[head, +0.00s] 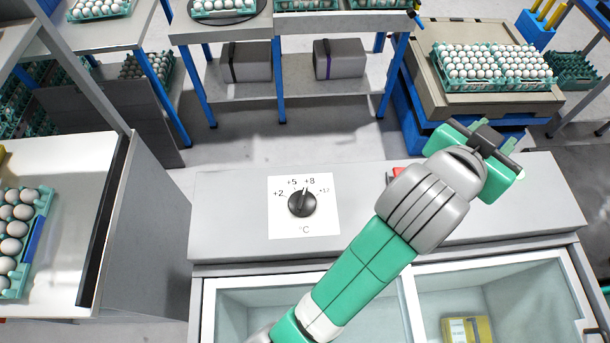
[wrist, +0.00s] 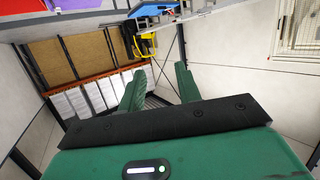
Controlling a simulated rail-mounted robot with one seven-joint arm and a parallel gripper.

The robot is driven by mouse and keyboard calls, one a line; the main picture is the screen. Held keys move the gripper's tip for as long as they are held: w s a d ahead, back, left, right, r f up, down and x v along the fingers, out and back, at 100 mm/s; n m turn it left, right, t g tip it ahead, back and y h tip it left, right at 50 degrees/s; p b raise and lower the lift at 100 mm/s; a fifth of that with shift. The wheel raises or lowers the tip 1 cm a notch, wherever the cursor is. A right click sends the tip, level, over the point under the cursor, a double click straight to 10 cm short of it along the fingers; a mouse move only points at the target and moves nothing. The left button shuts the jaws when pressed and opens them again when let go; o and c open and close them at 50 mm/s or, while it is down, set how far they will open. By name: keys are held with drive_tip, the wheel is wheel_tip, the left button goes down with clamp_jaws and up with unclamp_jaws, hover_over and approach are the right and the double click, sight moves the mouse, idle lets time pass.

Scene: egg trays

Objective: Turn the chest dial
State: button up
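The chest dial (head: 302,203) is a round black knob on a white plate marked +2, +5, +8, +12 and °C. It sits on the grey top of the chest (head: 232,218). Its pointer faces roughly up, between +5 and +8, seemingly nearer +8. My gripper (head: 488,148) is in the head view, well to the right of the dial and apart from it, above the chest's right end. In the wrist view my gripper (wrist: 160,82) shows two green fingers apart with nothing between them. The dial is not in the wrist view.
My arm crosses the chest's glass lids. A red item (head: 398,172) on the chest top is partly hidden by my arm. A yellow box (head: 467,330) lies inside. An egg tray (head: 42,225) sits on the left table. The chest top around the dial is clear.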

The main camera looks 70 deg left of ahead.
drive_tip(key=s+a+f+n+g+p, duration=0.2)
drive_tip(key=s+a+f+g+p, duration=0.25)
drive_tip(key=a, duration=0.45)
drive_tip(key=n+g+h+p, duration=0.45)
drive_tip(key=g+p, duration=0.35)
drive_tip(key=g, duration=0.2)
hover_over(303, 196)
drive_tip(key=shift+h, duration=0.45)
wheel_tip(303, 196, down, 18)
drive_tip(key=shift+s+f, duration=0.1)
drive_tip(key=shift+f, duration=0.05)
wheel_tip(303, 196, down, 8)
drive_tip(key=shift+f+b, duration=0.1)
drive_tip(key=shift+b, duration=0.35)
clamp_jaws()
